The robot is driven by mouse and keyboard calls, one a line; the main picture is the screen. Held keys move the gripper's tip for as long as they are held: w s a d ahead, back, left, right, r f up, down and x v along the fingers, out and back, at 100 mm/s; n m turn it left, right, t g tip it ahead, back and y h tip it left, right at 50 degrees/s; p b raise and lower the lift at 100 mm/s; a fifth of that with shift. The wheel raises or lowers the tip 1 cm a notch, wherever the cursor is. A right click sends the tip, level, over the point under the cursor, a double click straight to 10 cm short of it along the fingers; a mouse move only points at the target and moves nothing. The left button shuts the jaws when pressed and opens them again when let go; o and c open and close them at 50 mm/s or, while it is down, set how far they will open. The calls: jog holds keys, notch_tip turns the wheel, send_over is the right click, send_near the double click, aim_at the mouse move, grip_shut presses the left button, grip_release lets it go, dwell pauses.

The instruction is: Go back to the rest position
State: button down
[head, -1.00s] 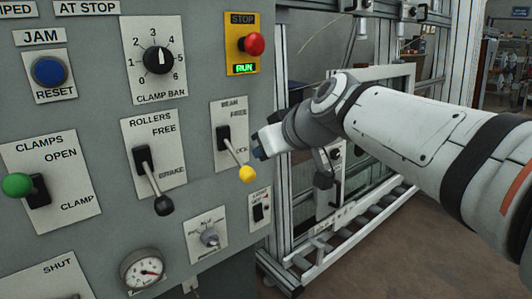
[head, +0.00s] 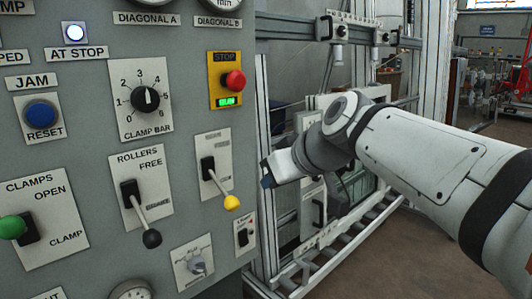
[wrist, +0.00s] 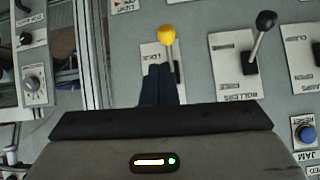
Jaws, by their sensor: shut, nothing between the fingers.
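My gripper (head: 266,173) hangs at the right edge of the grey control panel (head: 75,150) in the head view. Its dark fingers (wrist: 160,75) are together and empty in the wrist view. The beam lever with the yellow knob (head: 231,203) points down and right, left of my gripper with a gap between them. The same yellow knob (wrist: 166,35) shows just beyond my fingertips in the wrist view. The fingers cover part of that lever's plate there.
The rollers lever has a black knob (head: 152,238) and points down. A green clamps knob (head: 12,226), blue reset button (head: 41,115) and red stop button (head: 235,80) are on the panel. A metal frame (head: 345,30) stands behind my arm. Open floor (head: 400,255) lies at lower right.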

jog(key=s+d+r+m+g+h+p, duration=0.1)
jog(key=s+d+m+g+h+p, duration=0.3)
jog(key=s+d+p, duration=1)
jog(key=m+h+p, duration=0.2)
jog(key=m+p, duration=0.1)
jog(key=p, duration=0.5)
jog(key=shift+s+r+m+g, duration=0.15)
jog(key=shift+s+m+g, duration=0.15)
jog(key=shift+s+g, duration=0.1)
jog(key=c, duration=2.2)
grip_release()
jog(key=shift+w, duration=0.1)
